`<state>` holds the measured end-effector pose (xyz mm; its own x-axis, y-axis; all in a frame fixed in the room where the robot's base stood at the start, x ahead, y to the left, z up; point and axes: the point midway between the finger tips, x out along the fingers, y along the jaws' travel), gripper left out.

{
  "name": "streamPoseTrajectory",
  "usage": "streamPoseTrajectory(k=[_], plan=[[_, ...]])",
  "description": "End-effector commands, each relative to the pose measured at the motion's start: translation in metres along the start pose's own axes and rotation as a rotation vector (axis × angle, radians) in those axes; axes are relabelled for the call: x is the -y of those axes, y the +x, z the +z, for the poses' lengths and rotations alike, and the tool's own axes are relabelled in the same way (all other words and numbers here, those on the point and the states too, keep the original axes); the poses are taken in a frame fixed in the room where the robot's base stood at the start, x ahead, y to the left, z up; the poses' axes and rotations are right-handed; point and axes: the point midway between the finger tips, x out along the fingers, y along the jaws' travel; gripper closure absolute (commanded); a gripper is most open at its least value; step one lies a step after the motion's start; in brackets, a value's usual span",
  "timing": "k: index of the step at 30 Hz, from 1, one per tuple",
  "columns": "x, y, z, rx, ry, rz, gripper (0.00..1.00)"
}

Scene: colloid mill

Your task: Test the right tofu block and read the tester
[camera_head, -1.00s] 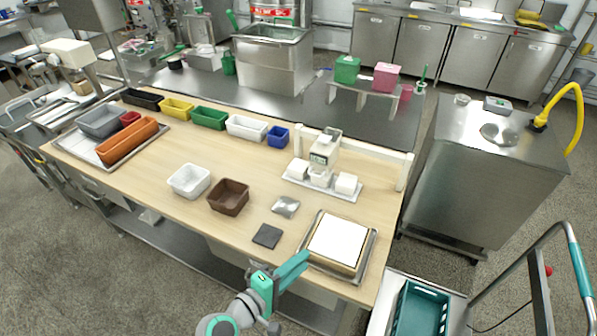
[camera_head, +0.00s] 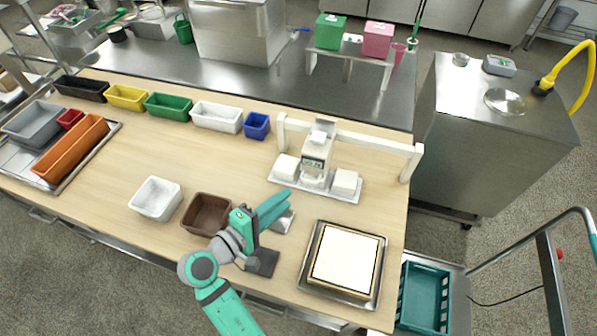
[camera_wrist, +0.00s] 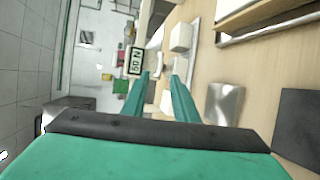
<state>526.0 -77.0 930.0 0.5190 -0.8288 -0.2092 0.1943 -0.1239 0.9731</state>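The tester (camera_head: 317,155), a white stand with a small display, is on a white tray (camera_head: 330,194). In the wrist view, turned sideways, its display (camera_wrist: 135,60) seems to read "50 N". The right tofu block (camera_head: 345,181), a white cube, sits right of the tester; it shows near the top of the wrist view (camera_wrist: 181,37). Another white block (camera_head: 286,166) sits to the left, and a third (camera_head: 313,181) is under the tester head. My gripper (camera_head: 285,200) is open and empty, in front of the tray, its fingers (camera_wrist: 162,78) apart and pointing toward the tester.
A metal tray with a white-topped slab (camera_head: 345,258) lies at the front right. A brown bin (camera_head: 206,213), a white bin (camera_head: 156,198), a shiny metal piece (camera_wrist: 224,103) and a dark pad (camera_head: 265,262) are near my arm. A white rail (camera_head: 360,139) stands behind the tester.

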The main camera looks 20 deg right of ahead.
Motion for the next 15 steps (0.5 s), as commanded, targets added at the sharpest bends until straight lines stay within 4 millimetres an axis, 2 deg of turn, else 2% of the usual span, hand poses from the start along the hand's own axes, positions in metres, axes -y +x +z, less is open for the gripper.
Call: streamPoseTrajectory(k=[5,15], plan=[[0.001,0.019,-0.003,-0.008,-0.002,0.001,0.73],[0.001,0.073,-0.008,-0.017,-0.003,0.001,0.73]])
